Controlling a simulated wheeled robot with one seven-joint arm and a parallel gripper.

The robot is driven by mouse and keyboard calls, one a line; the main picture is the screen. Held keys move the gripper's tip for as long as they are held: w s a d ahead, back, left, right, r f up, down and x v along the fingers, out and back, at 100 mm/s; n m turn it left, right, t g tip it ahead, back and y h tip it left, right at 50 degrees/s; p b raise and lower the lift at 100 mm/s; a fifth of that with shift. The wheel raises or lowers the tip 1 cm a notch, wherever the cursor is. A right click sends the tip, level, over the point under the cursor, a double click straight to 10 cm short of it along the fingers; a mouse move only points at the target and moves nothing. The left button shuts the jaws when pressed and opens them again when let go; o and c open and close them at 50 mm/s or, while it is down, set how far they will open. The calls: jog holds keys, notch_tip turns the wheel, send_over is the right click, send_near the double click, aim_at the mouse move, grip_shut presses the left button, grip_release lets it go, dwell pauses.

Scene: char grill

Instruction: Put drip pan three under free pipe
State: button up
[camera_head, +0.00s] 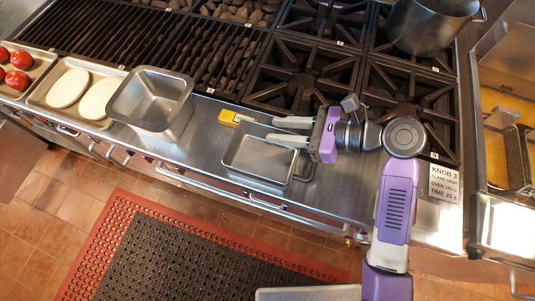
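A shallow rectangular metal pan (240,157) lies on the steel front ledge, below the burners. A deeper square metal pan (150,124) stands to its left. Part of another metal pan or tray (305,293) shows at the bottom edge. I cannot tell which of these is drip pan three, and I cannot make out a free pipe. My gripper (272,130) points left over the back right part of the shallow pan. Its two fingers are apart, with nothing visible between them. It hides part of that pan's rim; I cannot tell whether they touch.
A small yellow-ended item (228,117) lies just behind the shallow pan. Trays with white rounds (122,75) and tomatoes (40,70) are at left. Grill grates and burners (300,85) fill the back, with a pot (425,35) at back right. A fryer is at right.

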grip_shut()
dwell(1.4)
